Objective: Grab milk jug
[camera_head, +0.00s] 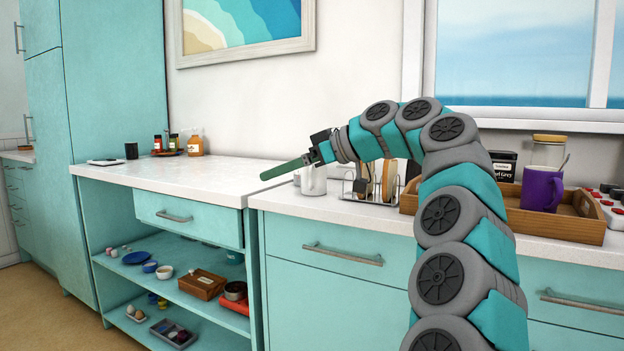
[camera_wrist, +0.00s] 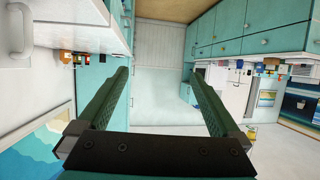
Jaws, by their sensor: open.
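A white jug (camera_head: 313,182), which looks like the milk jug, stands upright on the white counter, left of the wire rack. My gripper (camera_head: 264,177) points left, and its green fingers cross in front of or above the jug's top left part in the head view. The fingertips are past the jug to the left. In the wrist view, my gripper (camera_wrist: 158,75) is open, with nothing between its fingers. A white handle-like shape (camera_wrist: 20,32) shows at the top left there; I cannot tell for certain that it is the jug.
A wire rack (camera_head: 370,190) stands right of the jug. Beyond it is a wooden tray (camera_head: 555,224) with a purple mug (camera_head: 541,188). The left countertop (camera_head: 185,173) is mostly clear, with several jars (camera_head: 195,145) at the back.

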